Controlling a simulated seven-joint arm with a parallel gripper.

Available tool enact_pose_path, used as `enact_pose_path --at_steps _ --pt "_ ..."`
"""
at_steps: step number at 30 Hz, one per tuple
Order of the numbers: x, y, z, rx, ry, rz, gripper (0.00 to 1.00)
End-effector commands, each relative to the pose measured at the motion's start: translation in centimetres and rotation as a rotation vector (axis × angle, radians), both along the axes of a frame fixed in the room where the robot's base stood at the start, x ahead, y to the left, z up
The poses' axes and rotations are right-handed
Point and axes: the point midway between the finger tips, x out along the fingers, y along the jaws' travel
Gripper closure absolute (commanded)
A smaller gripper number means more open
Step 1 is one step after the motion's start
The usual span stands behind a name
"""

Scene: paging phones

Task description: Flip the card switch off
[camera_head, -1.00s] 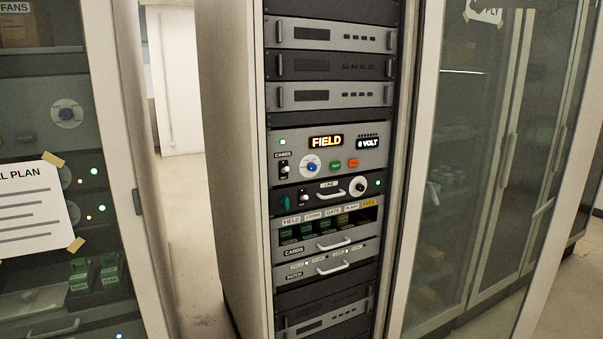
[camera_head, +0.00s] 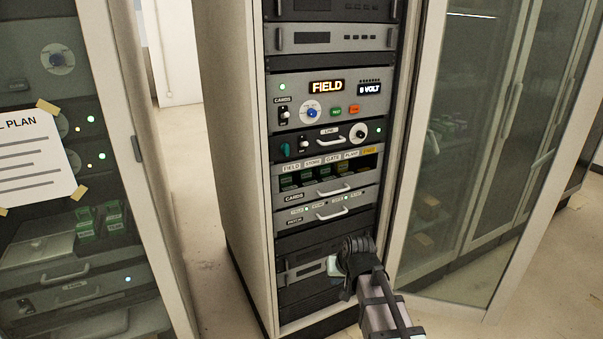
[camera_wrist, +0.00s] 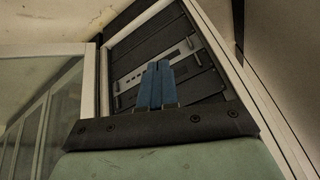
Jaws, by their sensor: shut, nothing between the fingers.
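The card switch (camera_head: 284,113) is a small toggle on a dark plate. It sits at the left of the grey control panel (camera_head: 372,106), under a CARDS label and a lit green lamp. Its lever is too small to read surely. My gripper (camera_head: 334,266) is in front of the lower rack, well below and right of the switch, and touches no control there. In the wrist view its two blue fingers (camera_wrist: 156,66) are shut together and empty, with dark rack panels behind them. The switch is not in the wrist view.
The panel also has a blue-centred knob (camera_head: 312,113), a green button (camera_head: 336,111) and an orange button (camera_head: 354,109). A glass door (camera_head: 470,150) stands open on the right.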

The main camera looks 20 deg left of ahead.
Motion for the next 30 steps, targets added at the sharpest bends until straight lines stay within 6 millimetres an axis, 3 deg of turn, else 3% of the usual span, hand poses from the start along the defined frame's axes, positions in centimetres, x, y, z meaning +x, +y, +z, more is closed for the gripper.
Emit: enact_pose_path --at_steps 1,8,12,21,25,30 --pt "0.9 1.2 2.1 0.027 -0.029 0.004 1.00" --pt "3.2 6.0 11.6 0.178 -0.142 -0.005 1.00" --pt "4.3 8.7 17.9 0.294 -0.203 -0.024 1.00" --pt "6.4 12.6 31.1 0.592 -0.287 -0.118 1.00" --pt "7.9 14.0 36.2 0.774 -0.280 -0.200 1.00" --pt "10.1 15.5 40.4 1.096 -0.178 -0.386 1.00"
